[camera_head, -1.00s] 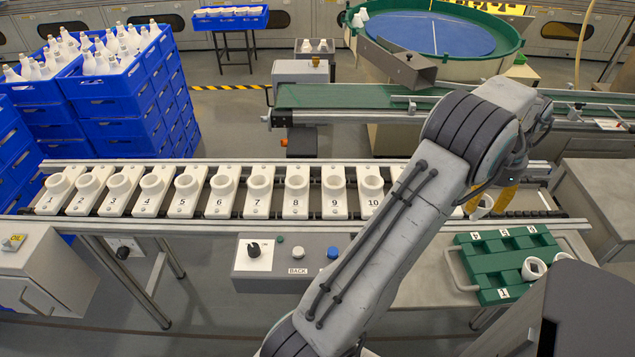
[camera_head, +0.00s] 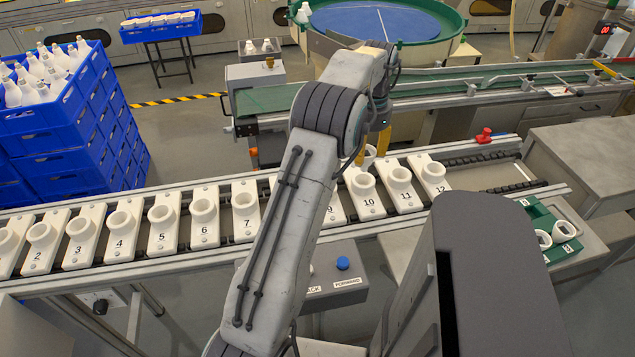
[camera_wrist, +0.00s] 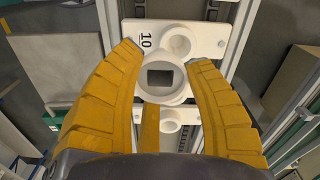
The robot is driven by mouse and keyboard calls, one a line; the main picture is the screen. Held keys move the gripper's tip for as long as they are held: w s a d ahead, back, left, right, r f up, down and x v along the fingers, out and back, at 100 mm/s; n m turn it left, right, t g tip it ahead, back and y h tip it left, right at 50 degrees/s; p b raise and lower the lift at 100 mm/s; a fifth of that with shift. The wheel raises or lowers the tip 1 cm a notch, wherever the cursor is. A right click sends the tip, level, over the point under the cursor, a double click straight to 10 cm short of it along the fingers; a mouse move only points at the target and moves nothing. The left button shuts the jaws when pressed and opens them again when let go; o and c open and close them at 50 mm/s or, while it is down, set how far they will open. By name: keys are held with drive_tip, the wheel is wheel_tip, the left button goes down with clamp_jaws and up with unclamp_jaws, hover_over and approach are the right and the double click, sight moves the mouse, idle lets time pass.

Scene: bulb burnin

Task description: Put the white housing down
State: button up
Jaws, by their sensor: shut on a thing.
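My gripper (camera_head: 372,148) is at the far side of the conveyor, behind plate 10 (camera_head: 365,196). In the head view the housing (camera_head: 368,157) is partly hidden by the fingers. In the wrist view it overlaps plate 10 (camera_wrist: 207,29), beside that plate's round socket (camera_wrist: 179,42). I cannot tell whether it touches the plate.
Numbered white plates with round sockets line the conveyor (camera_head: 100,265); my arm hides some. A green tray (camera_head: 537,212) with white housings lies right of them. A red part (camera_head: 485,135) sits on the far rail. A grey control box with a blue button (camera_head: 342,263) stands in front.

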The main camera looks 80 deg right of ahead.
drive_tip(key=w+f+p, duration=0.1)
drive_tip(key=w+f, duration=0.1)
drive_tip(key=w, duration=0.1)
drive_tip(key=w+f+p, duration=0.2)
drive_tip(key=w, duration=0.1)
drive_tip(key=w+f+p, duration=0.1)
drive_tip(key=w+f, duration=0.1)
drive_tip(key=w, duration=0.1)
drive_tip(key=shift+w+a+f, duration=0.3)
drive_tip(key=shift+w, duration=0.1)
drive_tip(key=shift+f+p, duration=0.45)
drive_tip(key=shift+f, duration=1.2)
drive_tip(key=shift+f, duration=0.15)
drive_tip(key=o, duration=0.9)
